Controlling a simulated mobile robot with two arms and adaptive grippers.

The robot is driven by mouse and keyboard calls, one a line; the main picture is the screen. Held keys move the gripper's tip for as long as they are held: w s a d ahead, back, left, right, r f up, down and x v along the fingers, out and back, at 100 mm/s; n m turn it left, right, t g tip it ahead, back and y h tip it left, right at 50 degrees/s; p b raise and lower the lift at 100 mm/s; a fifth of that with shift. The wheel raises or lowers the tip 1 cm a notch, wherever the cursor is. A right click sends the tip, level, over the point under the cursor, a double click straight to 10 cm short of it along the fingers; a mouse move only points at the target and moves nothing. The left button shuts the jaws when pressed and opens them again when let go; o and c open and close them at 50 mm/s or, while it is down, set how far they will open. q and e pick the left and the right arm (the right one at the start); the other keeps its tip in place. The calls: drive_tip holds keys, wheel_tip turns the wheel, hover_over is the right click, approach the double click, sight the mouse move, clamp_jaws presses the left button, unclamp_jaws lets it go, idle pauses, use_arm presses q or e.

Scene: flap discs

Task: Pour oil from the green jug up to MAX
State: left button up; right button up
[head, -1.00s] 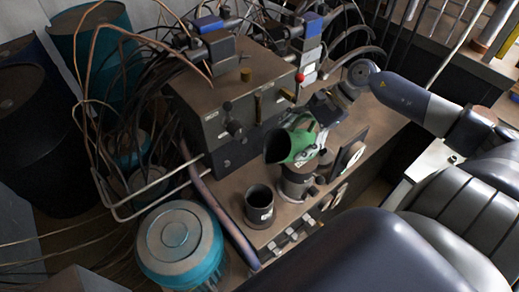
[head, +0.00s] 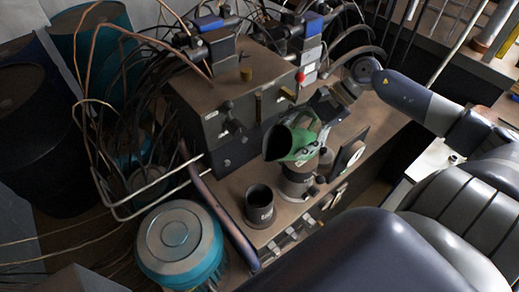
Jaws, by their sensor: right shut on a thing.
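The green jug (head: 300,155) is in the middle of the head view, tilted, with its dark open mouth toward the lower left. My right gripper (head: 324,112) is shut on the jug from behind, at its upper right; the fingertips are partly hidden. The jug is above a dark grey pot (head: 297,184) on the bench and overlaps its top in the picture. I cannot make out a MAX mark or any oil stream. My left gripper is not in view.
A machine block (head: 215,92) with knobs, hoses and a red button stands behind the jug. A teal drum (head: 178,242) is at the lower left. The bench (head: 225,187) has little bare room around the cup.

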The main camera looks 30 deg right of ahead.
sight(310, 134)
drive_tip(key=shift+r, duration=0.25)
drive_tip(key=f+y+b, duration=0.1)
drive_tip(key=b, duration=0.1)
drive_tip(key=y+b, duration=0.1)
drive_tip(key=b, duration=0.1)
drive_tip(key=shift+w+d+f+b, duration=0.1)
drive_tip(key=shift+d+f+b, duration=0.25)
drive_tip(key=shift+f+b, duration=0.05)
drive_tip(key=d+y+b, duration=0.1)
drive_tip(key=y+b, duration=0.1)
drive_tip(key=b, duration=0.3)
drive_tip(key=d+f+m+y+b, duration=0.1)
drive_tip(key=y+b, duration=0.1)
drive_tip(key=b, duration=0.2)
drive_tip(key=d+y+b, duration=0.1)
drive_tip(key=y+b, duration=0.1)
drive_tip(key=b, duration=0.3)
drive_tip(key=shift+d+f+b, duration=0.3)
drive_tip(key=shift+d+b, duration=0.05)
drive_tip(key=shift+d, duration=0.05)
drive_tip(key=shift+d+f+m+y+b, duration=0.15)
drive_tip(key=shift+m+y+b, duration=0.15)
drive_tip(key=shift+y+b, duration=0.4)
drive_tip(key=shift+d+b, duration=0.1)
drive_tip(key=shift+b, duration=0.2)
drive_tip(key=shift+r, duration=3.1)
drive_tip(key=shift+f, duration=0.1)
